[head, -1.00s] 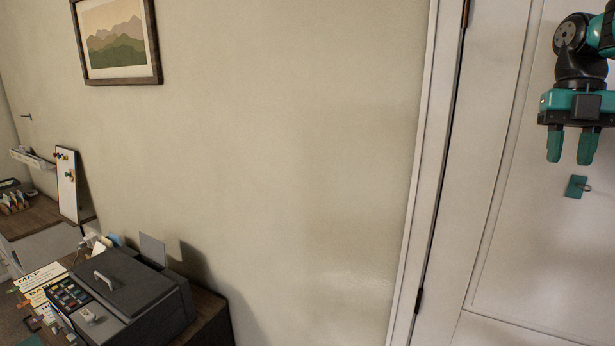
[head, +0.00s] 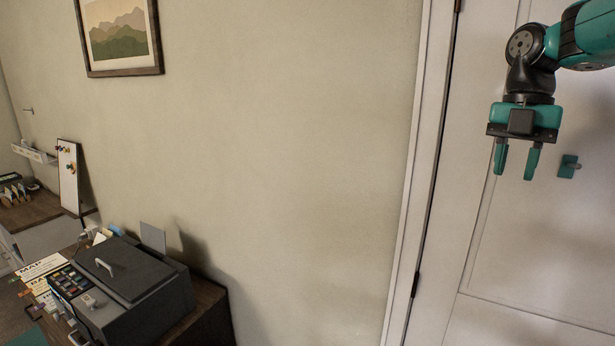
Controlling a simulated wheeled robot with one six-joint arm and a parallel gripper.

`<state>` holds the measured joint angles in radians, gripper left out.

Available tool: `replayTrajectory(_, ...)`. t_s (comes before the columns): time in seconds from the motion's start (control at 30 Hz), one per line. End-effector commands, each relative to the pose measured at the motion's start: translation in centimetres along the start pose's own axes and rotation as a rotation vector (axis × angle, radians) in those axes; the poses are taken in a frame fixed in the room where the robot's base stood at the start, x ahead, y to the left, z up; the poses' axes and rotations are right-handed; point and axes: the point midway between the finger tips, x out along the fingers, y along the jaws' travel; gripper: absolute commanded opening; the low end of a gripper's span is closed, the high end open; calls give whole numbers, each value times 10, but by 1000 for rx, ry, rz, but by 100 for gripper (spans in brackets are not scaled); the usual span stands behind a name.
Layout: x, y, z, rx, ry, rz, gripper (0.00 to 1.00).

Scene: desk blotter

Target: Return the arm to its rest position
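My gripper (head: 515,175) is at the upper right of the head view, in front of a white door. Its two teal fingers point down and stand apart with a gap between them. Nothing shows between the fingers. The teal and black arm comes in from the right edge of the view.
A dark desk (head: 212,310) at the lower left carries a grey box with a handle (head: 135,280) and several labelled cards (head: 42,266). A framed picture (head: 120,36) hangs on the wall.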

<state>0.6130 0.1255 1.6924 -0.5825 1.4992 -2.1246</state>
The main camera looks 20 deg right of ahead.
Motion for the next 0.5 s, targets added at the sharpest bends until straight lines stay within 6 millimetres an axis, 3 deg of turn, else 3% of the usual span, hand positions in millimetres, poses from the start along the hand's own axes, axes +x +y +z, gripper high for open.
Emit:
replayTrajectory(0.03,19,11,-10,38,-1,9,34)
replayTrajectory(0.17,57,37,-42,192,2,42,34)
replayTrajectory(0.27,100,59,-78,356,18,75,34)
replayTrajectory(0.4,174,78,-143,653,69,117,34)
replayTrajectory(0.5,225,78,-187,874,120,130,34)
